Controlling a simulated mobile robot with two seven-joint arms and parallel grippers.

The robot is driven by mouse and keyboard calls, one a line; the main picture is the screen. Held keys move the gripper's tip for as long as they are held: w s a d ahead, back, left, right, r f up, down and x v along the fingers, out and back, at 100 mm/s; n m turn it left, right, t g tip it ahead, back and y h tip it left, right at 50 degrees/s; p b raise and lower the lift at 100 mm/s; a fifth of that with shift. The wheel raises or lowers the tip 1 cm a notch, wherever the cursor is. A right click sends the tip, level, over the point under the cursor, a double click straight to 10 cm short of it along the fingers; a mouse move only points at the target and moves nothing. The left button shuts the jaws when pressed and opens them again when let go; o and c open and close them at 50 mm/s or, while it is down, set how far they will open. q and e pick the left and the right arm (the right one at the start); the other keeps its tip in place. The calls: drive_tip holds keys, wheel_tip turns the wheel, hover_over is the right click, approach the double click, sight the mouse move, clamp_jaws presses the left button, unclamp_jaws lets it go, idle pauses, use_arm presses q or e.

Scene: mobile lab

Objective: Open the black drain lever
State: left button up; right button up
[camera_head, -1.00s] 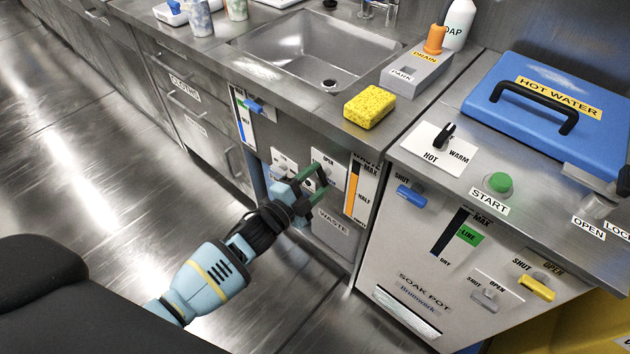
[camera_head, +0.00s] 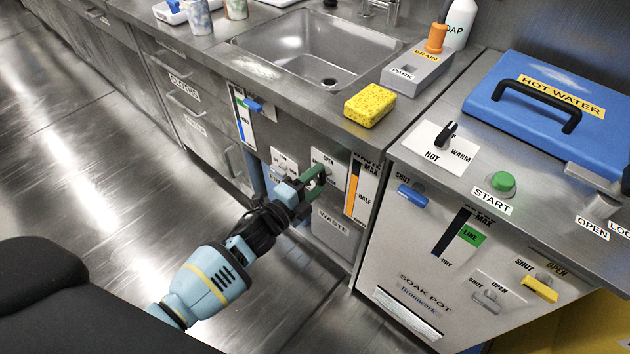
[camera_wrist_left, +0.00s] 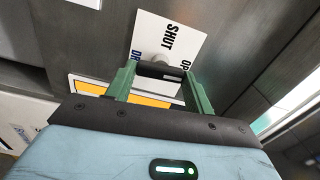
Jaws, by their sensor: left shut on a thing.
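The black drain lever (camera_wrist_left: 160,71) sits on a round grey pivot in front of a white plate (camera_wrist_left: 168,40) marked SHUT, with a second word partly covered. In the left wrist view the lever lies crosswise between the green fingers of my left gripper (camera_wrist_left: 160,84), which is shut on it. There the gripper hides the lever. My right gripper is not in view.
A WASTE container front (camera_head: 333,226) and an orange level gauge (camera_head: 361,191) are close to the gripper. Above are the sink (camera_head: 290,55) and a yellow sponge (camera_head: 369,105). The soak pot panel (camera_head: 425,265) with blue and yellow levers stands to the right. The floor at left is clear.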

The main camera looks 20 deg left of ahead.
use_arm(q)
drive_tip(key=o, duration=1)
drive_tip(key=shift+s, duration=0.1)
drive_tip(key=shift+p+v, duration=0.6)
drive_tip(key=shift+v, duration=3.25)
